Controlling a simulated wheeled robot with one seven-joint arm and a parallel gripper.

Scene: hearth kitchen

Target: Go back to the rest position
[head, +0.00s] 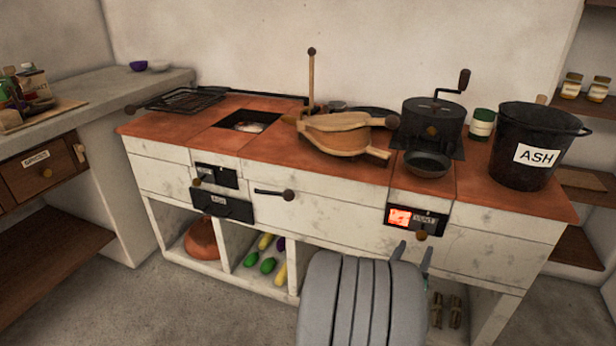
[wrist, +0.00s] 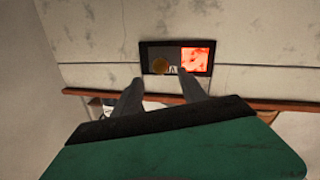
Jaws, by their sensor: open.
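My gripper (head: 413,252) is open and empty, its two fingers apart. In the head view it is low in front of the stove's right half, just below the vent panel (head: 432,222). The vent panel has a red glowing opening (head: 400,217) at its left and a brass knob (head: 422,236) on its lower edge. In the wrist view the two fingers of my gripper (wrist: 160,82) point at the same panel and its knob (wrist: 160,66). I cannot tell the exact gap between fingertips and knob.
The stove's red top (head: 180,126) carries wooden bellows (head: 340,135), a black grinder (head: 432,120) and an ash bucket (head: 530,145). A dark ash drawer (head: 222,204) and a handle (head: 275,194) are on the front. A counter (head: 90,110) stands left. Floor (head: 230,310) shows clear at lower left.

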